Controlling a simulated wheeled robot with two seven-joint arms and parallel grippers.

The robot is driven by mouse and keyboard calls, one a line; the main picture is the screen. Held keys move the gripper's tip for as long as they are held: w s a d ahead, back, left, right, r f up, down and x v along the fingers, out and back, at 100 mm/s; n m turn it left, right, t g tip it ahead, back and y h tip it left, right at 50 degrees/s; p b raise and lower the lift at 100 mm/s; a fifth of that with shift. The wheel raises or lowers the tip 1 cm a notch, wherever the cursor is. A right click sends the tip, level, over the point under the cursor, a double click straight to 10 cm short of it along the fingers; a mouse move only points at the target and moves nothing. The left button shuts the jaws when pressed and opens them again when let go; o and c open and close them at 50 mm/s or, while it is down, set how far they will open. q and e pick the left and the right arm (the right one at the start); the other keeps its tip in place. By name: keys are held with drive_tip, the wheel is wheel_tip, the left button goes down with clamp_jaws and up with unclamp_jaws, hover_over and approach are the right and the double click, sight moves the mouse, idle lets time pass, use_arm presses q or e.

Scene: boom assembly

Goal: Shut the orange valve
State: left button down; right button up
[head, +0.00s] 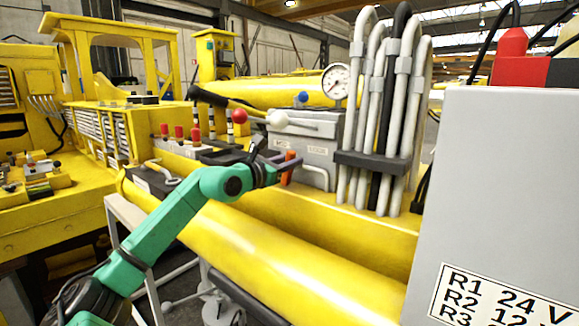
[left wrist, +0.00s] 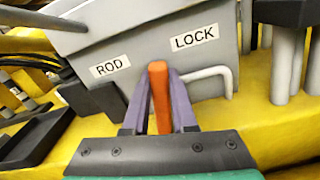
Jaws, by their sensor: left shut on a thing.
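The orange valve (head: 288,166) is a small upright orange handle at the front of a grey box in the head view. In the left wrist view the orange valve (left wrist: 159,92) stands between the two purple fingers, in front of the labels ROD and LOCK. My left gripper (head: 284,165), at the end of the green arm, is shut on it. The fingers (left wrist: 162,100) sit on either side of the handle. The valve's lower end is hidden by the gripper. My right gripper is not in view.
The grey box (head: 318,150) carries a white bent handle (left wrist: 210,72). Thick grey hoses (head: 362,120) stand right of it. A yellow boom (head: 250,245) runs below my arm. A large grey cabinet (head: 500,190) fills the right side. Red-topped levers (head: 179,132) stand to the left.

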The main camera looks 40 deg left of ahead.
use_arm(q)
drive_tip(key=m, duration=0.2)
drive_tip(key=m+b, duration=0.1)
drive_tip(key=shift+d+f+m+b, duration=0.2)
drive_tip(key=shift+d+m+b, duration=0.1)
drive_tip(key=shift+d+m, duration=0.1)
drive_tip(key=m, duration=0.3)
drive_tip(key=shift+d+f+m+b, duration=0.25)
drive_tip(key=shift+m+b, duration=0.05)
drive_tip(key=shift+b, duration=0.1)
drive_tip(key=m, duration=0.3)
drive_tip(key=shift+d+f+m+b, duration=0.2)
drive_tip(key=shift+f+m+b, duration=0.1)
drive_tip(key=shift+f, duration=0.05)
drive_tip(key=shift+d+f+m, duration=0.1)
drive_tip(key=shift+f+m, duration=0.2)
drive_tip(key=shift+m, duration=0.8)
drive_tip(key=shift+f+m, duration=0.25)
drive_tip(key=shift+m, duration=0.85)
drive_tip(key=shift+b, duration=0.3)
drive_tip(key=c, duration=0.7)
unclamp_jaws()
drive_tip(key=shift+s+r, duration=0.1)
